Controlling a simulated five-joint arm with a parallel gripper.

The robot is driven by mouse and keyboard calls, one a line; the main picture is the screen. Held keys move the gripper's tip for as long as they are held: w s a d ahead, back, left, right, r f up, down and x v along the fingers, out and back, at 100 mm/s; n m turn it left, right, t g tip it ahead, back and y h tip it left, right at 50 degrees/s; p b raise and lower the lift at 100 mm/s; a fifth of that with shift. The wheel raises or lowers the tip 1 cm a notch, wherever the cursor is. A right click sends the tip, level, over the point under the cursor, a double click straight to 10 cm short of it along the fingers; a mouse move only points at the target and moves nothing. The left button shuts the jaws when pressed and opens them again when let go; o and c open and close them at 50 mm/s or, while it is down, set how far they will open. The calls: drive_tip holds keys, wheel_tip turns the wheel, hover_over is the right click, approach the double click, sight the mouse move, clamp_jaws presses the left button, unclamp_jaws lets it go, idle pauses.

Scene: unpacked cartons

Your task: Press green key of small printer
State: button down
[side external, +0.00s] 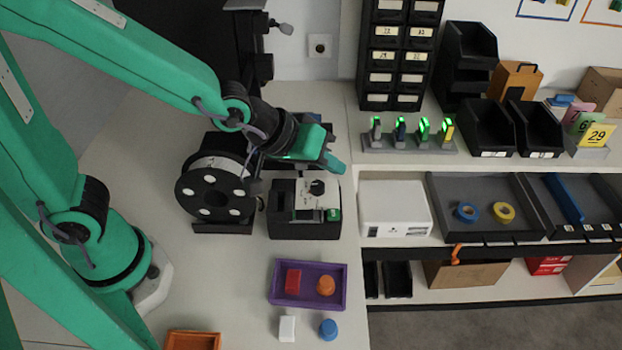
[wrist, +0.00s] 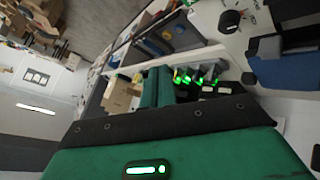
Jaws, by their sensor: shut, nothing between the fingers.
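The small printer (side external: 305,228) is a dark box with a white top panel, standing on the bench in the side view. A dark round knob (side external: 317,187) is on the panel. The green key (side external: 333,214) is a small green patch at the panel's front right corner. My gripper (side external: 336,165) is shut and empty, above and behind the printer, apart from the key. In the wrist view a white panel with a black knob (wrist: 231,20) shows at the top right. I cannot make out the green key there.
A reel (side external: 215,188) on a black stand is left of the printer. A white box (side external: 394,208) is to its right. A purple tray (side external: 307,299) holds a red block and an orange piece in front. Green-lit devices (side external: 410,143) stand behind right.

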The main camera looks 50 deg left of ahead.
sight(327, 214)
drive_tip(key=shift+f, duration=0.15)
drive_tip(key=shift+f, duration=4.25)
